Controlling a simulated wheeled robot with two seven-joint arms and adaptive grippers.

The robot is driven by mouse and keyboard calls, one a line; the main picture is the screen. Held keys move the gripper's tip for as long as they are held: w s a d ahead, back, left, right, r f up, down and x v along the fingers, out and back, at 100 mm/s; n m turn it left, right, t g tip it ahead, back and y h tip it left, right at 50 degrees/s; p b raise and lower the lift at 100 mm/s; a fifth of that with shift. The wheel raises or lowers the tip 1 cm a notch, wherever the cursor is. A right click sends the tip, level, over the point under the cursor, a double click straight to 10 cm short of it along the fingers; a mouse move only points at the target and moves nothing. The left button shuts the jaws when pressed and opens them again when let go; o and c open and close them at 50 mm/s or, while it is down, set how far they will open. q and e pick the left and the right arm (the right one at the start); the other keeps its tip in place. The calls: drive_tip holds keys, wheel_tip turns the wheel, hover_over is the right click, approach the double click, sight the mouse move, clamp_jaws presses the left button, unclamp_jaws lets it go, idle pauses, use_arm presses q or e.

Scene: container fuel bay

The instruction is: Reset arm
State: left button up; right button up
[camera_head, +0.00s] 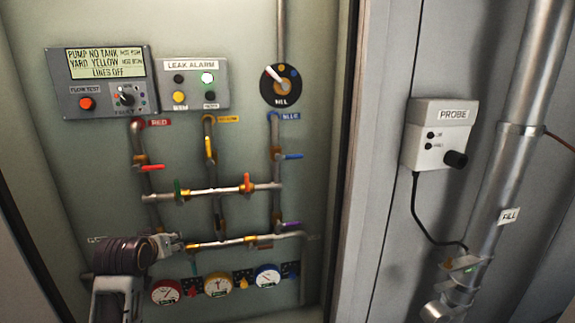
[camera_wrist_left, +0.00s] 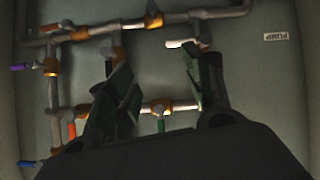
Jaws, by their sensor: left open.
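My left gripper (camera_head: 172,244) is in front of the pipe panel at its lower left, near the lower horizontal pipe (camera_head: 232,242). In the left wrist view its two fingers (camera_wrist_left: 158,62) are spread apart with nothing held between them. A pale valve lever (camera_wrist_left: 181,43) shows close to the right finger's tip; I cannot tell whether they touch. A green-handled valve (camera_wrist_left: 161,125) shows beyond the gap between the fingers. My right gripper is in neither view.
Several coloured valve handles, including a red one (camera_head: 150,168) and a blue one (camera_head: 292,156), stick out from the pipes. Gauges (camera_head: 218,285) sit below. A probe box (camera_head: 440,135) with a hanging cable and a fill pipe (camera_head: 510,150) stand at the right.

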use_arm(q)
drive_tip(key=s+d+f+m+g+h, duration=0.1)
drive_tip(key=s+d+f+m+g, duration=0.4)
drive_tip(key=s+f, duration=0.85)
drive_tip(key=s+d+f+m+g+h, duration=0.15)
drive_tip(key=s+d+f, duration=0.45)
drive_tip(key=s+f, duration=0.7)
drive_tip(key=s+f+g+b, duration=0.1)
drive_tip(key=s+f, duration=0.1)
drive_tip(key=f, duration=1.5)
drive_tip(key=s+f+g+b, duration=0.1)
drive_tip(key=s+f, duration=0.1)
drive_tip(key=f, duration=1.6)
drive_tip(key=s+a+f+b, duration=0.1)
drive_tip(key=s+a+f, duration=0.1)
drive_tip(key=s+f, duration=0.8)
drive_tip(key=s+a+f+g+b, duration=0.1)
drive_tip(key=s+a+f, duration=0.1)
drive_tip(key=s+f, duration=0.9)
drive_tip(key=shift+s, duration=0.55)
drive_tip(key=shift+g, duration=0.25)
